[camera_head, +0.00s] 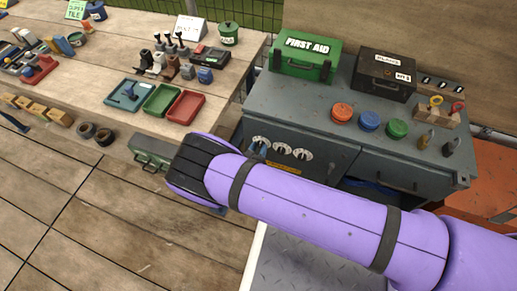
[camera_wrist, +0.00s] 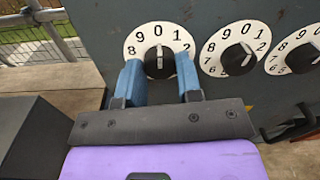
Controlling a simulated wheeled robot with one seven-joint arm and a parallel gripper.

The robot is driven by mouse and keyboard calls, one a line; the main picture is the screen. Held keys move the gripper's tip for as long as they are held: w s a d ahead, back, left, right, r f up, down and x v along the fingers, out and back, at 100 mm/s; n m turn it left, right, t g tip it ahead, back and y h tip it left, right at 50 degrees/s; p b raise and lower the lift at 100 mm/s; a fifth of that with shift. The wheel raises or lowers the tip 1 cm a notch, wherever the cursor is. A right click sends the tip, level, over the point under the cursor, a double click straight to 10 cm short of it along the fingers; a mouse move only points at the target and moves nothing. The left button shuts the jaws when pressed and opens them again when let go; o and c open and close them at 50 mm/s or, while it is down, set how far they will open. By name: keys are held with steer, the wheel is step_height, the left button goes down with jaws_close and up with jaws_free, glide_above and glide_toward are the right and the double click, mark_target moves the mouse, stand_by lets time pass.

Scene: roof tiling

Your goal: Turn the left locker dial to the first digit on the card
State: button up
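The left locker dial (camera_wrist: 159,62) is a white numbered disc with a black knob, on a dark grey locker front. In the wrist view its 0 is at the top, with 9 and 1 on either side, and the light mark on the knob points up to the 0. My gripper (camera_wrist: 160,75) has its two blue fingers on either side of this knob, apart, with the knob between them. I cannot see clear contact. In the head view the left dial (camera_head: 261,142) is partly covered by a blue finger. I cannot make out a card with readable digits.
Two more dials sit to the right, the middle dial (camera_wrist: 235,48) and the right dial (camera_wrist: 302,48). The grey cabinet (camera_head: 268,105) carries a green first aid box (camera_head: 305,56), a black box (camera_head: 384,74) and coloured knobs. A wooden bench (camera_head: 125,55) with trays stands at left.

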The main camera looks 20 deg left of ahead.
steer(key=shift+c, duration=0.8)
steer(key=shift+n, duration=0.3)
steer(key=n, duration=0.3)
steer(key=shift+n, duration=0.3)
steer(key=n, duration=0.6)
steer(key=shift+n, duration=0.3)
steer(key=n, duration=0.5)
steer(key=shift+n+t+y, duration=0.3)
steer(key=n, duration=0.5)
steer(key=shift+f+n, duration=0.1)
steer(key=shift+n, duration=0.2)
